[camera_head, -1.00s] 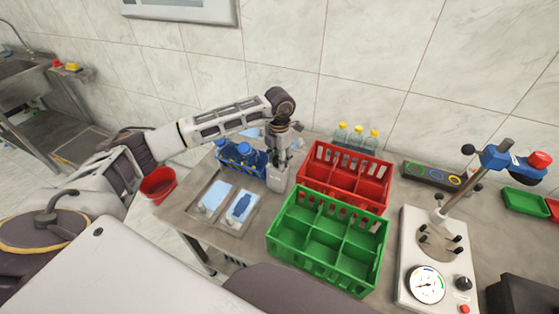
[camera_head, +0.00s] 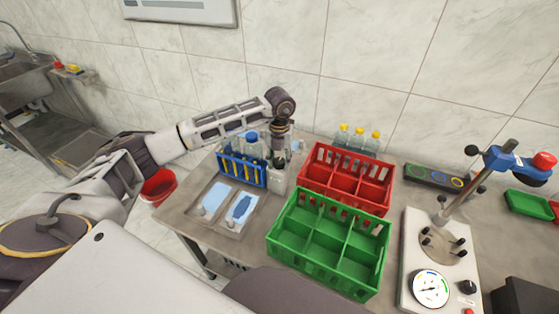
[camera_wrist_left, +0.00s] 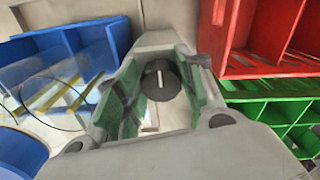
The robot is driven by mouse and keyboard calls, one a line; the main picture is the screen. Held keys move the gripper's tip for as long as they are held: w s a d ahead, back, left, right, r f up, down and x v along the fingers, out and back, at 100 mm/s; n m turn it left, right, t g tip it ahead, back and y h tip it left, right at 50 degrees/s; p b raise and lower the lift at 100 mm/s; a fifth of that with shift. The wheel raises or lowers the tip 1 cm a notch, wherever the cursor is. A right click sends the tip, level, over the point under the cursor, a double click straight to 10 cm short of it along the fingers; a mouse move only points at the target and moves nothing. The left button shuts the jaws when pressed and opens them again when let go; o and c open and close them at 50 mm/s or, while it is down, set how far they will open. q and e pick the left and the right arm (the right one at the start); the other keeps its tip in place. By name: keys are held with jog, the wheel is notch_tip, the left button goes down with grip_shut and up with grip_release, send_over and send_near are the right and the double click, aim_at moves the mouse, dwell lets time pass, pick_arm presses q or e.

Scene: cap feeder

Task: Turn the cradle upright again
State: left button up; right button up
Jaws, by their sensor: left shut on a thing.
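The blue cradle (camera_head: 242,172), with yellow bars on its front, stands at the back left of the bench with clear bottles in it. One blue bottle cap (camera_head: 252,136) shows above it. The cradle also shows large at the left of the left wrist view (camera_wrist_left: 92,42). A pale housing (camera_head: 277,183) stands at its right side. My left gripper (camera_head: 279,155) points down over that housing. In the left wrist view, its green-padded fingers are shut on a dark round knob (camera_wrist_left: 162,82) with a white mark. The cradle's exact tilt is hard to tell. My right gripper is out of view.
A red crate (camera_head: 332,195) and a green crate (camera_head: 292,217) stand close to the right. Several yellow-capped bottles (camera_head: 358,137) are behind. Two shallow trays (camera_head: 228,222) lie in front. A red bucket (camera_head: 158,187) is at left, a gauge stand (camera_head: 452,270) at right.

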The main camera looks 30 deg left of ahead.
aim_at(279, 160)
pick_arm(q)
jog(key=shift+w+r, duration=0.1)
dwell(0.3)
jog(key=o, duration=1)
notch_tip(279, 160, up, 12)
jog(key=shift+f, duration=0.1)
dwell(0.3)
dwell(0.6)
